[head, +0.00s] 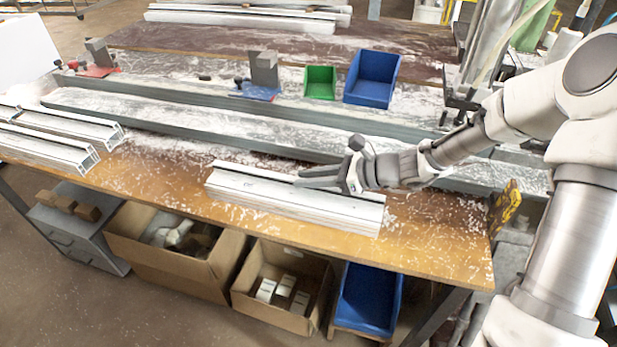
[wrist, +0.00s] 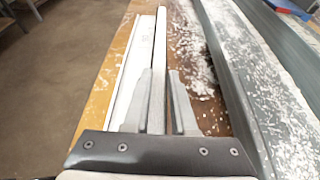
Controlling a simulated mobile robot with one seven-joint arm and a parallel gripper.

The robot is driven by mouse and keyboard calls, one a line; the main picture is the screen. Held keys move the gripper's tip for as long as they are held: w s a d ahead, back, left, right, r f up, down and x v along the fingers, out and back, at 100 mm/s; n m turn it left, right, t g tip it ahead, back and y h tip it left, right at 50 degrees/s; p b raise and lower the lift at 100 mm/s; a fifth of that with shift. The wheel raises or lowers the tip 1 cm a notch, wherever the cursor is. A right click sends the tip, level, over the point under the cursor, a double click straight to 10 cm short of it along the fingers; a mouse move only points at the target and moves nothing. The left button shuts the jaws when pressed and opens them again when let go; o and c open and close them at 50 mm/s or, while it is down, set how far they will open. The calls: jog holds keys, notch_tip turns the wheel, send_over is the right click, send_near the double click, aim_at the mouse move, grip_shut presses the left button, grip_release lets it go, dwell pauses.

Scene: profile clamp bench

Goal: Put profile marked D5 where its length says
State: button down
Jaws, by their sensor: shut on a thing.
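A pale aluminium profile (head: 290,200) lies along the front part of the bench in the head view. It has a small mark on top, too small to read, so I cannot tell if it is D5. My gripper (head: 312,178) reaches in from the right, low over the profile's rear edge. In the wrist view my gripper (wrist: 160,72) has its two fingers close together on either side of a narrow grey rail of the profile (wrist: 159,45). The profile's wider white face (wrist: 124,75) lies left of the fingers. Its underside is hidden, and it appears to rest on the bench.
More profiles (head: 60,135) lie at the bench's left. A long grey rail (head: 190,132) runs behind, with stop blocks (head: 264,72) beyond it. Green (head: 320,82) and blue (head: 372,78) bins stand further back. Cardboard boxes (head: 165,265) are below.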

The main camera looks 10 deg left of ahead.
jog(key=c, duration=0.7)
grip_release()
jog(key=shift+c, duration=0.2)
jog(key=shift+r, duration=0.1)
jog(key=shift+d+r, duration=0.1)
jog(key=shift+d, duration=0.15)
jog(key=p+v, duration=0.2)
jog(key=v, duration=0.9)
jog(key=shift+d+r, duration=0.1)
jog(key=shift+d, duration=0.15)
jog(key=shift+s, duration=0.15)
